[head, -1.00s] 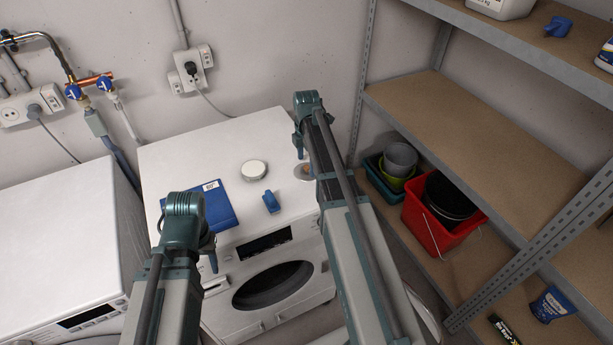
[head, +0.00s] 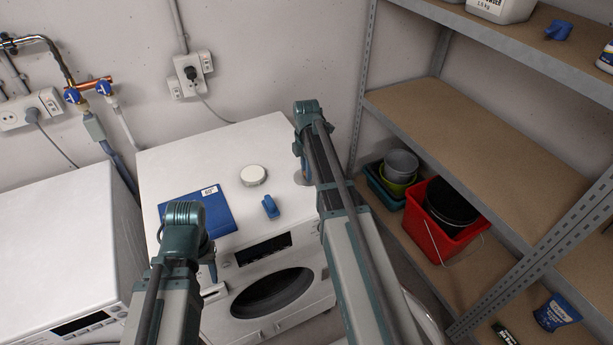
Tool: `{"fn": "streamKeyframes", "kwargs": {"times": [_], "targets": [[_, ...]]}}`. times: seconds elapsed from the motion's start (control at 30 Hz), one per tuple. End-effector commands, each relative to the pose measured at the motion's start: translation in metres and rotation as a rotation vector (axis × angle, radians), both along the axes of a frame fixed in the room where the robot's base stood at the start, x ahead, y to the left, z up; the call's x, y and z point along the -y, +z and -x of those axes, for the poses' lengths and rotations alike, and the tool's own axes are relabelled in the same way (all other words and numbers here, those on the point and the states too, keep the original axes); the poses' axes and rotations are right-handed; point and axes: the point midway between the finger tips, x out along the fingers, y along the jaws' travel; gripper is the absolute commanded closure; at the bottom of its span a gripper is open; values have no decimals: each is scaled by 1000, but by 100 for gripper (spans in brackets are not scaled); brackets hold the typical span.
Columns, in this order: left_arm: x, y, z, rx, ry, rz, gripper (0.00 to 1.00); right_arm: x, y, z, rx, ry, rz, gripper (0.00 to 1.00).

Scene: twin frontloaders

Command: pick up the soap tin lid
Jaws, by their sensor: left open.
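A round, pale, shallow tin piece (head: 253,175), which looks like the soap tin lid, lies flat on top of the right white machine (head: 190,150). A flat grey disc (head: 303,179) lies to its right, mostly hidden by my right arm; I cannot tell whether it is the other tin part. My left gripper (head: 212,262) is open, in front of the machine's front top edge, apart from the lid and mostly hidden by its own wrist. My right gripper (head: 304,165) is over the machine's right side beside the grey disc; its fingers are largely hidden.
A blue booklet (head: 200,212) and a blue scoop (head: 270,207) lie on the same machine top. A second white machine (head: 55,240) stands left. Shelving (head: 470,125) on the right holds a red bucket (head: 432,238). The machine top's back left is clear.

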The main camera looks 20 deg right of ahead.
Motion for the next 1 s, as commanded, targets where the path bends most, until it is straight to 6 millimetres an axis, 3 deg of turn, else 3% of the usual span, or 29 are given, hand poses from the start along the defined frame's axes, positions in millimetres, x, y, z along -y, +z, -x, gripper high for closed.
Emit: {"fn": "streamKeyframes", "kwargs": {"times": [0.47,0.87,1.0], "targets": [[0,2,0,0,0,0,50,0,2,1,-2,0,0,100],[0,41,0,0,0,0,50,0,41,0,-1,0,0,100],[0,38,0,0,0,0,50,-15,38,33,-1,1,0,100]]}}
